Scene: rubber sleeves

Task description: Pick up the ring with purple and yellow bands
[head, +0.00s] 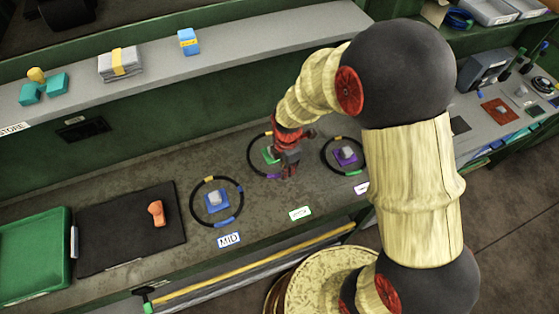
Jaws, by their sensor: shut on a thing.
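The ring with purple and yellow bands (250,157) is a thin black hoop in the middle of the bench. Its yellow band is at the far side and its purple band at the near side. My gripper (288,168) points down at the ring's right side and is shut on it, covering that part. The ring appears around a green block with a grey top (270,155). I cannot tell whether it is clear of the bench.
A ring with yellow and blue bands (192,209) lies around a blue block (217,205) at left. Another dark ring (323,160) surrounds a purple block (340,158) close at right. A black mat (105,225) and green tray (35,245) are farther left. A shelf (230,55) runs behind.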

